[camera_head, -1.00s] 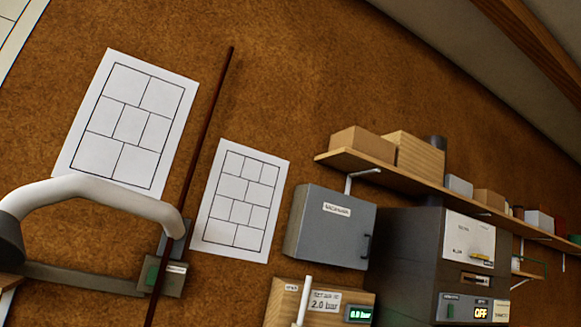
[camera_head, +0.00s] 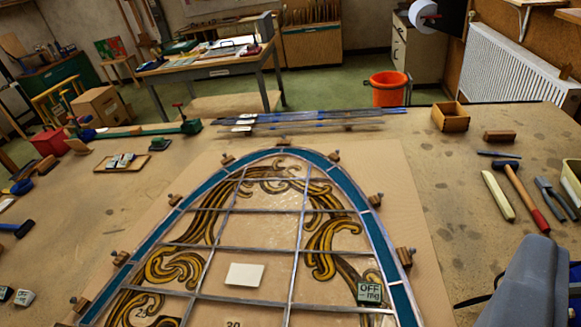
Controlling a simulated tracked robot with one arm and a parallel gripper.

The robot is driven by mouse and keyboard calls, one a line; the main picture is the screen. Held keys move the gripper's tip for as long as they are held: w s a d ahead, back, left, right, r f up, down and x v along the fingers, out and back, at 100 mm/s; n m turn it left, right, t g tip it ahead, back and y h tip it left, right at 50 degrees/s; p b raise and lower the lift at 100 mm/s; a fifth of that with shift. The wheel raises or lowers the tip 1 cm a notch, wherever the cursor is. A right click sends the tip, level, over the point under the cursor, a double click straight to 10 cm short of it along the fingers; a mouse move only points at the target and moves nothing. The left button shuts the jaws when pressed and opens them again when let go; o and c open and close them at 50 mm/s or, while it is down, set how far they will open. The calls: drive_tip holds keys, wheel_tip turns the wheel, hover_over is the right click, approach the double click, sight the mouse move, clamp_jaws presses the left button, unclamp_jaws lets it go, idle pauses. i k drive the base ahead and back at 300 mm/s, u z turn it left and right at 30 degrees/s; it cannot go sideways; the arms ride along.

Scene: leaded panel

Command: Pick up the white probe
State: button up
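I cannot make out a thing that is clearly the white probe. A pale cream stick (camera_head: 497,195) lies on the bench at the right, left of a hammer; I cannot tell if it is the probe. A small white card (camera_head: 244,274) lies on the arched leaded panel (camera_head: 304,211).
A large grey shape (camera_head: 530,285) fills the bottom right corner. A wooden box (camera_head: 451,117) stands near the far edge. An orange bucket (camera_head: 388,88) is beyond the bench.

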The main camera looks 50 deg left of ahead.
sight(24, 298)
drive_tip(key=u, duration=3.05)
drive_tip(key=k, duration=1.1)
drive_tip(key=u, duration=0.75)
drive_tip(key=i, duration=2.25)
drive_tip(key=z, duration=0.85)
